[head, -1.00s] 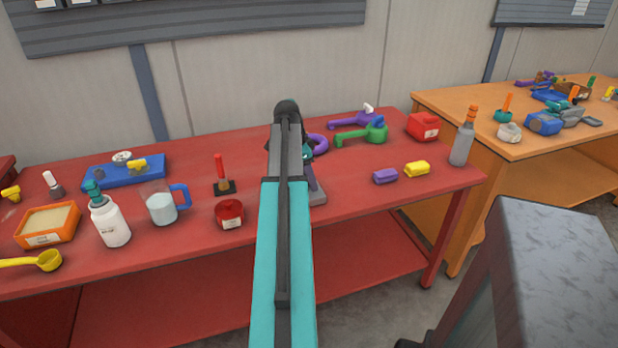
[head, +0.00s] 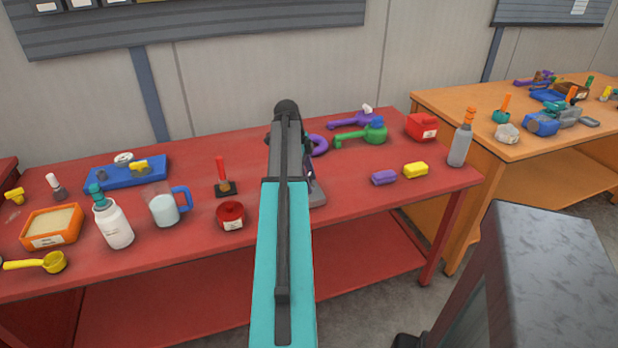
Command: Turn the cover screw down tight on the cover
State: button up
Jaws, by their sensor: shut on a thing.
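My arm, teal and dark grey, reaches up the middle of the head view over the red table. My gripper is hidden behind it, so I cannot see the jaws or what is between them. A grey base (head: 316,198) shows at the right edge of the arm, with a narrow dark purple part (head: 310,179) above it. Most of this item is hidden by the arm. I cannot make out the cover or the cover screw, nor whether the screw touches the cover.
Left of the arm on the red table (head: 190,235) are a red pot (head: 230,215), a red-handled tool (head: 223,177), a jug (head: 165,208) and a bottle (head: 113,222). To the right lie purple (head: 384,178) and yellow (head: 416,170) blocks. A purple ring (head: 319,145) lies behind.

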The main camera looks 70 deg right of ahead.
dwell(0.3)
jog(key=o, duration=1.1)
jog(key=shift+r, duration=0.1)
jog(key=p+v, duration=0.4)
jog(key=v, duration=0.3)
jog(key=shift+r+p, duration=0.3)
jog(key=shift+r, duration=0.1)
jog(key=shift+r, duration=0.1)
